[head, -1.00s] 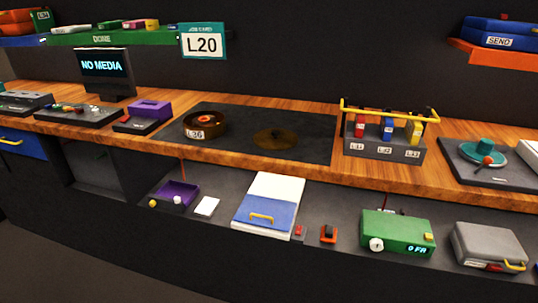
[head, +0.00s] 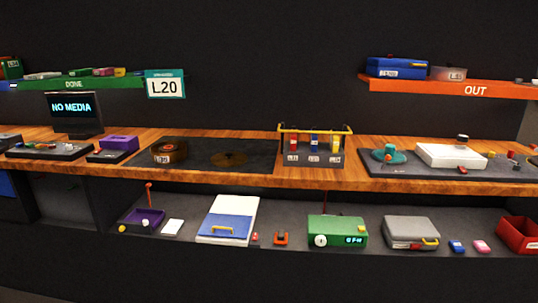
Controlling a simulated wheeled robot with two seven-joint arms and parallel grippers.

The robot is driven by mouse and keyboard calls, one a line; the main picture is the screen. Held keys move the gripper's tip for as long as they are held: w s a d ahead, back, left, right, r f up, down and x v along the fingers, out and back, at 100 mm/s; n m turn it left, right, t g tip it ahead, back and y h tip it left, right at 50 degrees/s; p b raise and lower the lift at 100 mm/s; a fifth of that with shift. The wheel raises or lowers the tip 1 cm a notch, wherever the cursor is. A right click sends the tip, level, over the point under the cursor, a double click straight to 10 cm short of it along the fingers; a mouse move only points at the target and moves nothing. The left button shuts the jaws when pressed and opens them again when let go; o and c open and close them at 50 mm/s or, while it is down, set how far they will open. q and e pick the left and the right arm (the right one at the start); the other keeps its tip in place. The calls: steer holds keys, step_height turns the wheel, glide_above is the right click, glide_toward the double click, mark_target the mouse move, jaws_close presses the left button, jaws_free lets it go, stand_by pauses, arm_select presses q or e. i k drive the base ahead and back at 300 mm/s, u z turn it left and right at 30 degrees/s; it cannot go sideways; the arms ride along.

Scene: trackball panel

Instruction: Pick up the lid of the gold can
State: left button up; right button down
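A round brown-gold can (head: 169,153) with a white label sits on the dark mat (head: 265,163) on the wooden counter, left of centre. It looks open at the top, with a dark ring and a lighter middle. A flat, dull gold disc (head: 229,159) lies on the same mat just to its right, apart from it. I cannot tell for sure whether this disc is the lid. Neither of my grippers is in view.
A rack (head: 313,150) with red, blue and yellow labelled items and a yellow handle stands right of the mat. A purple block (head: 119,143) and a monitor (head: 73,113) stand left. A lower shelf holds a green box (head: 337,232) and a grey case (head: 411,232).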

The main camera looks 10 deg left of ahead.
mark_target(226, 159)
steer(key=z, duration=0.4)
steer(key=i, duration=0.85)
steer(key=u, duration=0.1)
